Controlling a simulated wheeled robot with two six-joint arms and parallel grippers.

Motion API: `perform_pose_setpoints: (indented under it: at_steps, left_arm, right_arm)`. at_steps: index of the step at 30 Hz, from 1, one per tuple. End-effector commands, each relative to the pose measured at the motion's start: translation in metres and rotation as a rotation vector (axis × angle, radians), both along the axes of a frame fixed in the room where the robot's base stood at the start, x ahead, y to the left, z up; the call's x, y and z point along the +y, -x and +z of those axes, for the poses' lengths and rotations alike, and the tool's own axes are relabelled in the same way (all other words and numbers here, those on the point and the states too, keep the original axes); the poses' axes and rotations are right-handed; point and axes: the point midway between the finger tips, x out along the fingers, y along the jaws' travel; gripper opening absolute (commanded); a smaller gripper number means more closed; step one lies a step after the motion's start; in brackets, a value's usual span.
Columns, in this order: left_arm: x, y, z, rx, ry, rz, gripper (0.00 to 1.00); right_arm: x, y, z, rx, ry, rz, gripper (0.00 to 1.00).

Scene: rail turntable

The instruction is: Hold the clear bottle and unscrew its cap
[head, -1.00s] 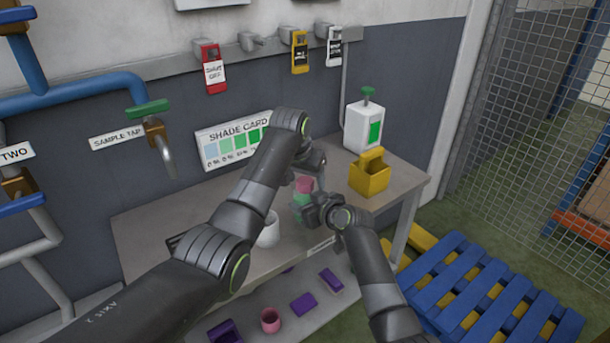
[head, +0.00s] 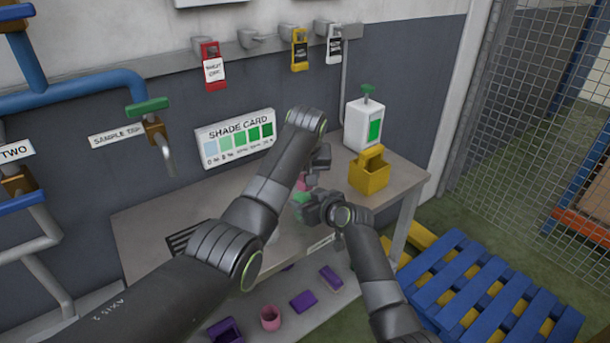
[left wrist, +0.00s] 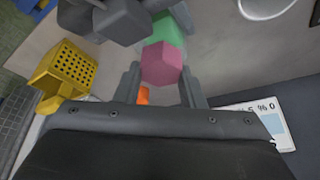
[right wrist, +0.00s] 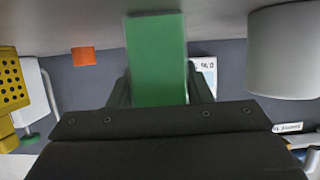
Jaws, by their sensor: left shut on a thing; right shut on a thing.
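The bottle shows green (head: 299,198), with a pink cap (head: 302,184) on top, above the bench. My right gripper (head: 312,206) is shut on the bottle's body; in the right wrist view the green body (right wrist: 156,55) stands between its fingers. My left gripper (left wrist: 163,85) is shut on the pink cap, which shows in the left wrist view (left wrist: 162,64) with the green bottle (left wrist: 168,30) just beyond it. The left arm hides part of the bottle in the head view. Whether cap and bottle still touch cannot be told.
The bench (head: 405,185) holds a yellow caddy (head: 369,175) and a white dispenser (head: 363,127) at right. A pale cup (right wrist: 285,50) stands near the bottle. A shade card (head: 236,139) is behind. Purple things and a pink cup (head: 270,318) lie on a lower shelf.

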Motion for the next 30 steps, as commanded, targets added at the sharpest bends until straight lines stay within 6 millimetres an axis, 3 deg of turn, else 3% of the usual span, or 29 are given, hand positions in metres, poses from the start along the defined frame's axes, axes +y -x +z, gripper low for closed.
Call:
perform_pose_setpoints:
  at_steps: [15,30]
  left_arm:
    - [0.0002,-0.0003,0.0003,0.0,-0.001,0.108,0.08]
    - [0.0,-0.0008,0.0008,0.0,-0.003,0.544,0.08]
  right_arm:
    - [0.0,0.0002,-0.0004,0.001,0.001,0.0,0.22]
    - [0.0,0.0002,-0.0004,0.001,0.001,0.0,0.22]
